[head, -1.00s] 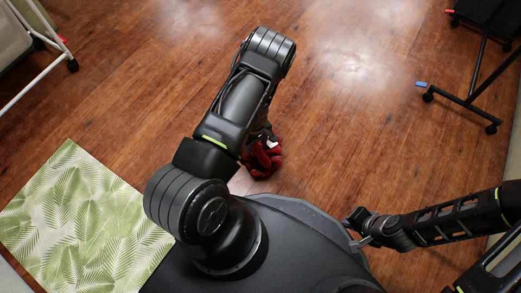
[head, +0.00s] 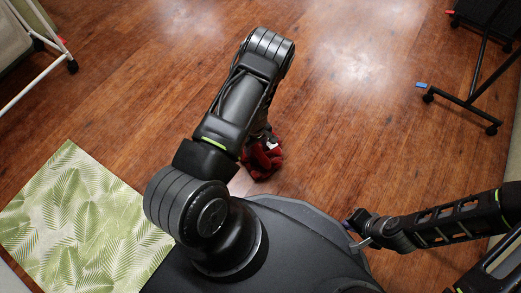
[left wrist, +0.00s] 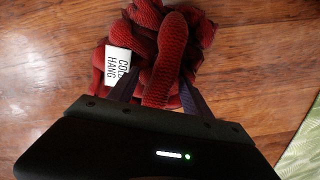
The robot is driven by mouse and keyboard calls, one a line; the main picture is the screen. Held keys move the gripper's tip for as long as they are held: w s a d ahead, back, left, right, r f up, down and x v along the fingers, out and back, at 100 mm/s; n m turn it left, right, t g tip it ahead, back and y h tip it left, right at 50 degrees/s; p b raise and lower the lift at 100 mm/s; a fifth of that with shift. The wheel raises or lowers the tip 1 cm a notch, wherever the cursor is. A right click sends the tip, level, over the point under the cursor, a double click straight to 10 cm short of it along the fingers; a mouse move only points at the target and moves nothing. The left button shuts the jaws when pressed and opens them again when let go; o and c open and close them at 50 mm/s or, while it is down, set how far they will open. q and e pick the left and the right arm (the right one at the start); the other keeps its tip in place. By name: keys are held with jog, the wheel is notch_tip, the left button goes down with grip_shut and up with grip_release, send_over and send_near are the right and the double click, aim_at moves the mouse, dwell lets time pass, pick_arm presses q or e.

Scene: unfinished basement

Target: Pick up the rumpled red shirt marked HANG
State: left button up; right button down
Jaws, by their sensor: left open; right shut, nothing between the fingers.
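The rumpled red shirt (head: 262,161) lies on the wooden floor just in front of my base, partly hidden by my left arm in the head view. In the left wrist view the shirt (left wrist: 205,35) is a dark red heap with a white tag (left wrist: 117,65) on its left, lettered with HANG and a partly covered word. My left gripper (left wrist: 158,82) is open at the shirt, one dark finger on each side of a raised red fold. Its fingertips are hidden among the cloth. My right gripper (head: 357,230) is shut and empty, off to the right beside my base.
A green leaf-patterned mat (head: 70,215) lies at the left. A white wheeled frame (head: 35,77) stands at the upper left and a black wheeled rack (head: 466,102) at the upper right.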

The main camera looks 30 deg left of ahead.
pick_arm(q)
jog(key=shift+c, duration=0.3)
grip_shut()
dwell(0.6)
dwell(0.7)
